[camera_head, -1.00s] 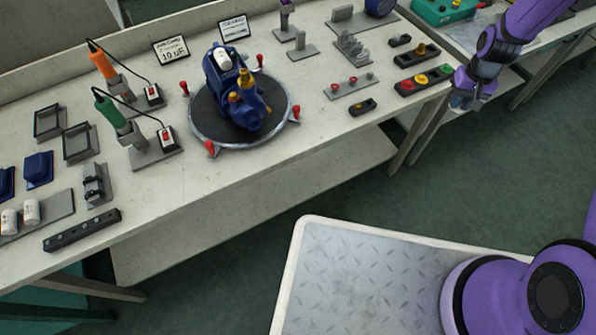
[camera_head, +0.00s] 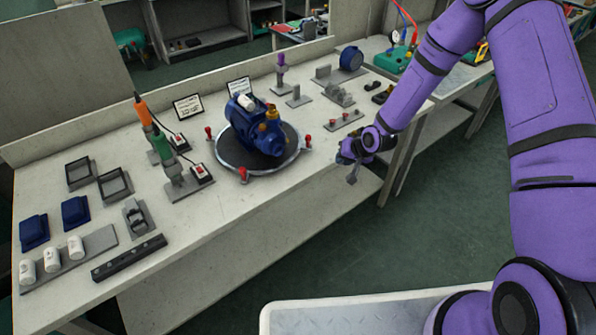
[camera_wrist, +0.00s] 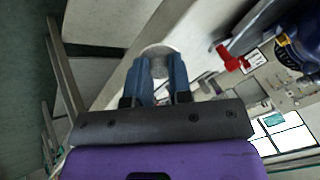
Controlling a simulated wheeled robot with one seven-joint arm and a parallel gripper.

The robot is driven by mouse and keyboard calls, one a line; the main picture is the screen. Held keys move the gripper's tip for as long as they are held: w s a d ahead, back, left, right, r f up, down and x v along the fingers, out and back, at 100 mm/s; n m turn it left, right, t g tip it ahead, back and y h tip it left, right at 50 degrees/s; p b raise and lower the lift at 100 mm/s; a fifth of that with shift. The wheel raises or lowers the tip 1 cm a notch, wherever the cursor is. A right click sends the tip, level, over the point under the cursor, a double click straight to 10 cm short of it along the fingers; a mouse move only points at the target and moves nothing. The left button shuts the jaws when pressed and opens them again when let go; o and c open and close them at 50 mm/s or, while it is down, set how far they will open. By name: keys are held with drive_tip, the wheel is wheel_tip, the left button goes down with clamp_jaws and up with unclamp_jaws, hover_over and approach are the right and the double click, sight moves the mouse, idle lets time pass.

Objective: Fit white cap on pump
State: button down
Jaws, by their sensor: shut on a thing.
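The blue pump (camera_head: 244,123) sits on a round dark turntable on the bench, with brass fittings at its right end and a white cylinder (camera_head: 246,102) on its top. In the wrist view, part of the pump (camera_wrist: 291,52) shows at the upper right. My gripper (camera_head: 350,168) is in front of the bench's front edge, to the right of and apart from the pump. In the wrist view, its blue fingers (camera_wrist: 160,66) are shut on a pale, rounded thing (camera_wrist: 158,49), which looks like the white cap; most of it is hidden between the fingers.
Red clamps (camera_head: 243,175) stand around the turntable rim (camera_head: 221,153). Several white cylinders (camera_head: 76,248) stand on a grey rack at the left. Green (camera_head: 161,146) and orange-handled tools stand left of the pump. Small grey stands (camera_head: 338,94) are behind it. The bench front before the turntable is clear.

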drive_tip(key=s+a+m+t+y, duration=0.1)
drive_tip(key=a+t+y, duration=0.2)
drive_tip(key=a+t, duration=0.4)
drive_tip(key=t+y, duration=0.3)
approach(279, 151)
drive_tip(key=shift+x, duration=3.1)
drive_tip(key=shift+w+a, duration=0.2)
drive_tip(key=shift+w, duration=0.1)
drive_tip(key=c, duration=1)
unclamp_jaws()
drive_tip(key=shift+o, duration=0.2)
drive_tip(key=shift+s, duration=0.1)
drive_tip(key=shift+v, duration=2.9)
